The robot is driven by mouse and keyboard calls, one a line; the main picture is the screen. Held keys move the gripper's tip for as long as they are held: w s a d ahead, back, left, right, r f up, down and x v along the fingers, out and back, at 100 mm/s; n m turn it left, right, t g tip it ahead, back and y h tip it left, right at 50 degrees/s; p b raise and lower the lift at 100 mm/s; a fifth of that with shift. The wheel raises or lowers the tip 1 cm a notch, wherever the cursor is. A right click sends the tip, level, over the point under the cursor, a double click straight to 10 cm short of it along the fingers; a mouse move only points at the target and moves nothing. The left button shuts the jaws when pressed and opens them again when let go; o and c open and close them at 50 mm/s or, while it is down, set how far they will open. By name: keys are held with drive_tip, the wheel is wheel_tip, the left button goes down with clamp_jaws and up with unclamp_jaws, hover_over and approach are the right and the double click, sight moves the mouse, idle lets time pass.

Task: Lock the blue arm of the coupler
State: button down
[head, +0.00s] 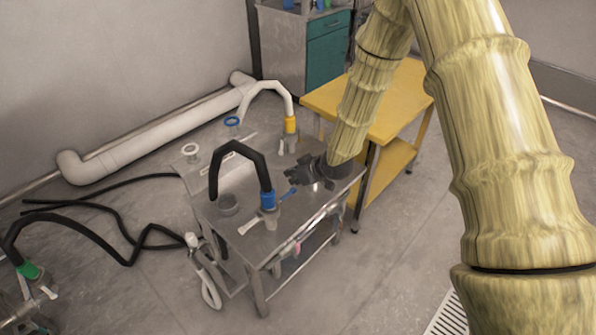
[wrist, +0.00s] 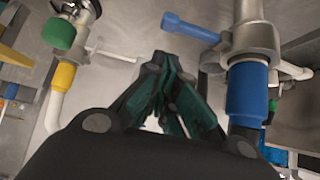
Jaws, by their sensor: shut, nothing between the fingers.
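The coupler with the blue collar (head: 268,199) stands on the metal cart's top, at the end of a black hose (head: 240,150). In the wrist view its metal clamp (wrist: 250,40) and blue collar (wrist: 246,92) are at the right. Its blue arm (wrist: 190,27) sticks out to the left from the clamp; it also shows in the head view (head: 288,194). My gripper (head: 293,177) is just to the right of the coupler and above the cart top. In the wrist view my gripper (wrist: 160,62) is shut and empty, below and left of the blue arm, with no visible contact.
A yellow-collared coupler (head: 290,126) with a white hose stands behind on the cart (head: 250,245). A yellow table (head: 385,110) is at the back right. A green-collared coupler (head: 28,270) is at the far left.

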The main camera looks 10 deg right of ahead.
sight(288, 195)
drive_tip(key=shift+f, duration=1.5)
